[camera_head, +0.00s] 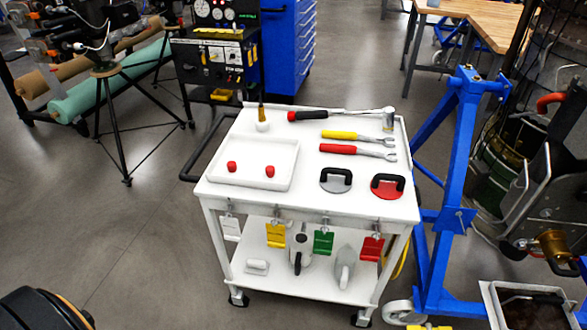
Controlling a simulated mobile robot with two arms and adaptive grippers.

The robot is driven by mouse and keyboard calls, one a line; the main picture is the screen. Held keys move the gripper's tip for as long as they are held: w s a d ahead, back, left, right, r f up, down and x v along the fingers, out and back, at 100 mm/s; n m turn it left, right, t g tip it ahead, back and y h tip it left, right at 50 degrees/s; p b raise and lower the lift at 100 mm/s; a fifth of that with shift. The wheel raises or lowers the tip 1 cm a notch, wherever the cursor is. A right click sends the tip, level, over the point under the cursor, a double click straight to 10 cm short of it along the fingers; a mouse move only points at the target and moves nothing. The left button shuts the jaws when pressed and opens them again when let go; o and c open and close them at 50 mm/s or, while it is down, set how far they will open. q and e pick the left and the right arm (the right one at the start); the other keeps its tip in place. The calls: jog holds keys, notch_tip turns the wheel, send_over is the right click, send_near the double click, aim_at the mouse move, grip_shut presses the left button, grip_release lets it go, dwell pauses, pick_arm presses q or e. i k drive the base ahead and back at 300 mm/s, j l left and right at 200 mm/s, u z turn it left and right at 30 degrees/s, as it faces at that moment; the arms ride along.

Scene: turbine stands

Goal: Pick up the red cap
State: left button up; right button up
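Two small red caps are in a shallow white tray (245,181) on the left part of a white cart's top (305,196). The left red cap (231,167) and the right red cap (269,171) stand apart from each other, with bare tray floor between them. Nothing covers either cap. Neither of my grippers is in view, and nothing is touching the caps.
Behind the tray stands a brush (262,122). To the right lie a hammer (340,115), yellow-handled (345,135) and red-handled (340,149) tools, a grey suction cup (336,181) and a red one (386,188). A blue frame (455,190) stands right of the cart.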

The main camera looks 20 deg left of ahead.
aim_at(270, 170)
jog(key=i+l+u, duration=0.1)
jog(key=i+u, duration=0.25)
jog(key=i+l+u, duration=0.15)
jog(key=u, duration=0.2)
jog(key=i, duration=0.15)
